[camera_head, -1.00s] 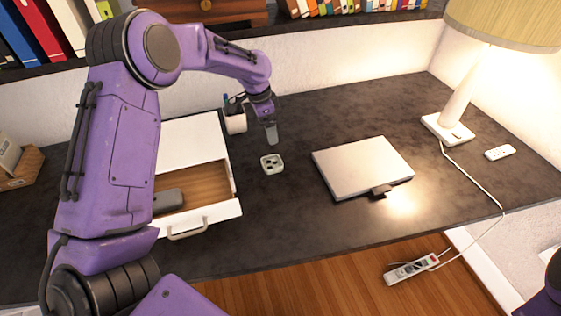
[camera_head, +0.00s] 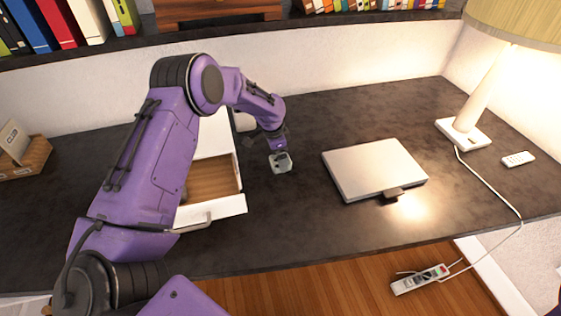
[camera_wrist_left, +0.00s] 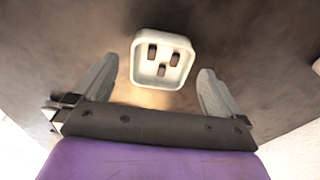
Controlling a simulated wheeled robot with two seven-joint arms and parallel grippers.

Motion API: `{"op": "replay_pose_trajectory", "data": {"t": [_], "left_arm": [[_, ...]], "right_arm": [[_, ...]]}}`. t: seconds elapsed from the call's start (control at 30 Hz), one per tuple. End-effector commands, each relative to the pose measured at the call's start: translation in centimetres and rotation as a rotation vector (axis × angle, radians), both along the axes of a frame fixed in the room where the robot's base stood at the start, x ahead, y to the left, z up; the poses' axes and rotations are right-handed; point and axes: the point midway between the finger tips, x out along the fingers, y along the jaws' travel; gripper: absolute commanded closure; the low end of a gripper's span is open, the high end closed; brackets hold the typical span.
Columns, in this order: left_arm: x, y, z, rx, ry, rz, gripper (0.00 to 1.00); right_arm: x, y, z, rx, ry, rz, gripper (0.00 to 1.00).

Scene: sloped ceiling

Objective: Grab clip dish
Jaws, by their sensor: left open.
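The clip dish (camera_head: 281,166) is a small, pale, square dish with rounded corners on the dark desk, right of the open drawer. In the left wrist view the dish (camera_wrist_left: 162,60) shows several dark clips or slots inside it. My left gripper (camera_head: 279,156) points down right at the dish and partly covers it. In the left wrist view the left gripper (camera_wrist_left: 158,88) is open, with one finger on each side of the dish's near part. I see gaps between the fingers and the dish. My right gripper is out of view.
The white drawer unit (camera_head: 218,207) stands open on the left, close to the dish. A closed silver laptop (camera_head: 374,168) lies to the right. A lamp (camera_head: 468,125) with a cord and a remote (camera_head: 518,159) are farther right. Desk between dish and laptop is clear.

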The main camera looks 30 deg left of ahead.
Motion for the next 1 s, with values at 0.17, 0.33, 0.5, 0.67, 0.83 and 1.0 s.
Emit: {"op": "replay_pose_trajectory", "data": {"t": [0.17, 0.33, 0.5, 0.67, 0.83, 1.0], "left_arm": [[0.3, -0.2, -1.6, 0.000, -0.002, -0.001, 0.00], [0.3, -0.2, -1.7, 0.000, -0.002, -0.001, 0.00], [0.3, -0.2, -1.7, 0.000, -0.002, -0.001, 0.52], [0.3, -0.2, -1.6, 0.000, -0.002, -0.001, 0.59], [0.3, -0.2, -1.5, 0.000, -0.003, -0.001, 0.59], [0.4, -0.2, 0.4, 0.000, -0.006, 0.000, 0.59]], "right_arm": [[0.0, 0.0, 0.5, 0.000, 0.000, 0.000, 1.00], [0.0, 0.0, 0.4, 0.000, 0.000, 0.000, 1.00], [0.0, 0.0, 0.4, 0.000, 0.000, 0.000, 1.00], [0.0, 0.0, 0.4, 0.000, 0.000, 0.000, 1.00], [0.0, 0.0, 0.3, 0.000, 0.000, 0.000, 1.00], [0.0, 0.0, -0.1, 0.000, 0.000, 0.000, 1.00]]}}
